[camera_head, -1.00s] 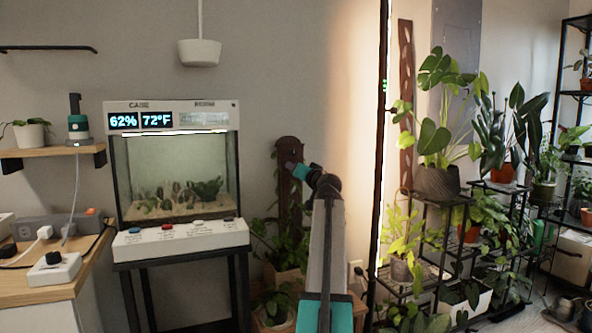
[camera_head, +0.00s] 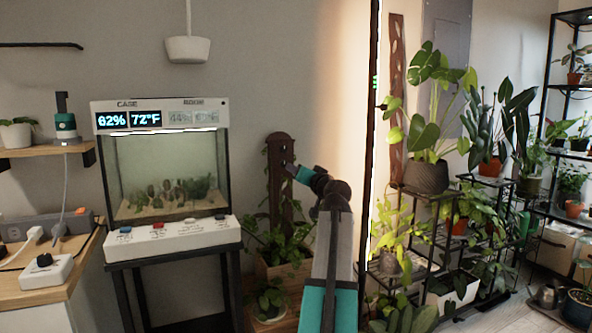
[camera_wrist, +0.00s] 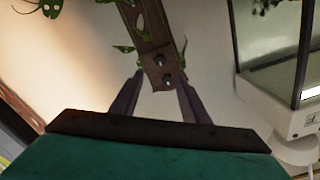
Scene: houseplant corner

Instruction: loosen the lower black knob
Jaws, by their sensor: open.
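A brown slotted plank (camera_head: 280,185) stands against the wall, right of the glass case. In the wrist view, which is upside down, the plank (camera_wrist: 150,35) carries two small dark round knobs near its top end. The upper knob (camera_wrist: 167,79) is nearest that end. The lower knob (camera_wrist: 160,60) shows farther up the picture. My gripper (camera_wrist: 160,77) is open, with its fingers apart on either side of the plank's end in the picture. Whether it touches the plank cannot be told. In the head view my gripper (camera_head: 292,170) is small, at the plank's right edge.
A lit glass case (camera_head: 165,175) on a black stand is left of the plank. Leafy vines grow along the plank from a wooden planter (camera_head: 285,275). A black upright pole (camera_head: 371,150) and several potted plants on stands are to the right.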

